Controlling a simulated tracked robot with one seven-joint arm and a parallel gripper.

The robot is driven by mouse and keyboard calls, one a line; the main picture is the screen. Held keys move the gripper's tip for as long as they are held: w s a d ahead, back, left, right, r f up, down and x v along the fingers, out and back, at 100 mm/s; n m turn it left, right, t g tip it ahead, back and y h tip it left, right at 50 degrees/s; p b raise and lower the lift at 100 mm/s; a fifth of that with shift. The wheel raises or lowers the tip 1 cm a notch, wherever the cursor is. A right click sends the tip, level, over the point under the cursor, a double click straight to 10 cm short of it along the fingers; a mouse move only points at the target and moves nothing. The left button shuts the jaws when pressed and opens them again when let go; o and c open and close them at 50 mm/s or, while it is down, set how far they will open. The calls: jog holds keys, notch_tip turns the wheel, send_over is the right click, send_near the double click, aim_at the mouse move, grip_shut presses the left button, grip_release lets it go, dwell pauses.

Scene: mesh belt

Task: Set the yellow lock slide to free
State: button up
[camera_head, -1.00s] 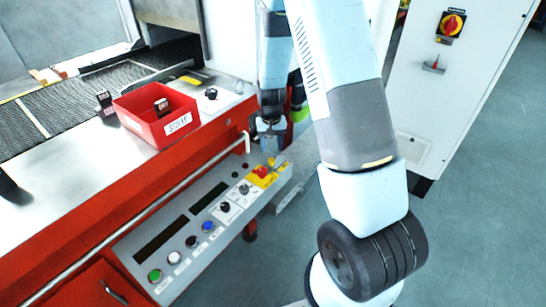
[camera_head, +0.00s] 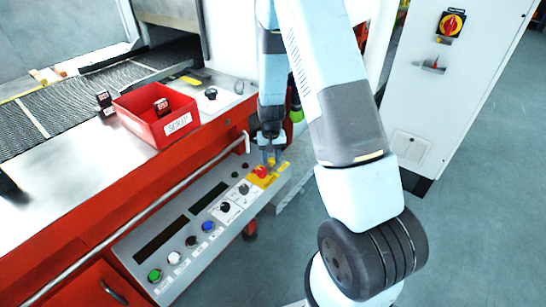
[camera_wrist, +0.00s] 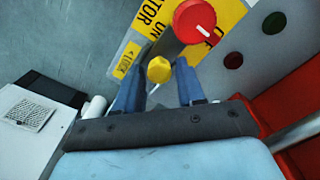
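The yellow lock slide shows in the wrist view as a small yellow knob (camera_wrist: 159,69) beside a red rotary switch (camera_wrist: 195,22). It sits by a yellow label plate (camera_wrist: 222,14) with a small arrow and a word that looks like "LOCK". My gripper (camera_wrist: 158,80) is open, with one blue finger on each side of the knob. A gap shows on both sides, and I cannot tell whether either finger touches it. In the head view my gripper (camera_head: 270,157) is over the far right end of the control panel, close to the red switch (camera_head: 262,172), and largely hides the slide.
The grey panel (camera_head: 150,225) carries several buttons and knobs, left of my gripper. A rail (camera_head: 150,205) runs behind it. A red scrap bin (camera_head: 150,125) stands on the machine top. A white cabinet (camera_head: 455,90) is at right, with open floor before it.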

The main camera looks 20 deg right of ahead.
grip_shut()
jog(key=shift+w, duration=0.1)
dwell(0.3)
